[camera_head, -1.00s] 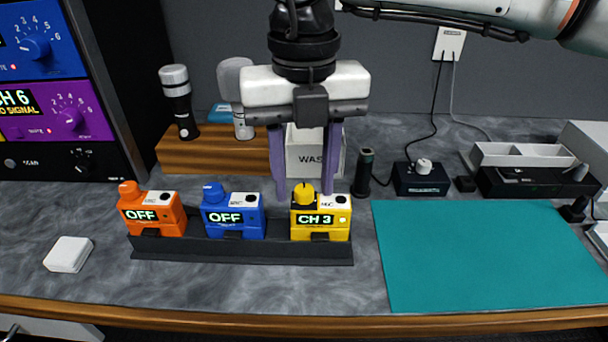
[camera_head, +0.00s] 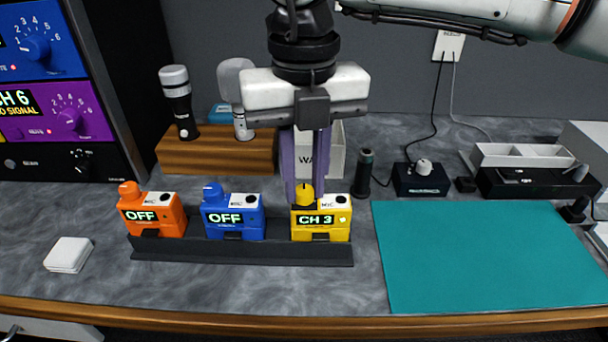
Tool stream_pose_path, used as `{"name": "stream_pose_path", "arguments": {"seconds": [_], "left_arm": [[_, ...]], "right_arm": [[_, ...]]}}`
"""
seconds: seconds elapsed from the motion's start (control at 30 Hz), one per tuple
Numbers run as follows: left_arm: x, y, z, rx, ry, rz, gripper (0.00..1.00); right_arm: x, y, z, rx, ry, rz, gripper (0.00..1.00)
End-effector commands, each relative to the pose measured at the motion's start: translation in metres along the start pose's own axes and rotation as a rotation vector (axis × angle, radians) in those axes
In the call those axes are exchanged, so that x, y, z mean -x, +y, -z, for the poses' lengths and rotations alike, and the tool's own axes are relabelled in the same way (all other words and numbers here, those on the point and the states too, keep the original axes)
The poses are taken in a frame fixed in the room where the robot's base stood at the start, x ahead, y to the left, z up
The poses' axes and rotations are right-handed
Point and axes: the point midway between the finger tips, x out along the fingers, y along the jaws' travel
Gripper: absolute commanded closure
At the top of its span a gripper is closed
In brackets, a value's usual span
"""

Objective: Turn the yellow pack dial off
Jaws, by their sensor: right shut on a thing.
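The yellow pack (camera_head: 320,222) stands at the right end of a dark rack (camera_head: 240,253), and its display reads CH 3. Its yellow dial (camera_head: 304,194) is on top at the left. My right gripper (camera_head: 305,192) points down over the pack, its purple fingers closed around the dial. A blue pack (camera_head: 233,217) in the middle and an orange pack (camera_head: 153,216) at the left both read OFF. My left gripper is not in view.
Behind the rack are a wooden block (camera_head: 215,155) with microphones and a white bin (camera_head: 335,160). A dark cylinder (camera_head: 364,172) stands close to the right of the yellow pack. A teal mat (camera_head: 490,255) lies clear at right.

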Motion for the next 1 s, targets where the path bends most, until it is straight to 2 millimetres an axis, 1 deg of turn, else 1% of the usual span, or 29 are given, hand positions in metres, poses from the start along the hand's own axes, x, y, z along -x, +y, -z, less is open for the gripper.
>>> {"name": "stream_pose_path", "arguments": {"seconds": [0.17, 0.37, 1.0], "left_arm": [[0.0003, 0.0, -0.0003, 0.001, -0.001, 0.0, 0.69], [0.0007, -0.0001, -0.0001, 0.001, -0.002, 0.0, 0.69], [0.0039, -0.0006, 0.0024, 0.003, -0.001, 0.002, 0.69]], "right_arm": [[0.0003, 0.0004, 0.0, 0.042, 0.0, -0.002, 1.0], [0.0005, 0.0003, -0.0001, 0.151, 0.0, -0.002, 1.0], [0.0009, 0.001, 0.0002, 0.751, -0.001, -0.001, 1.0]]}}
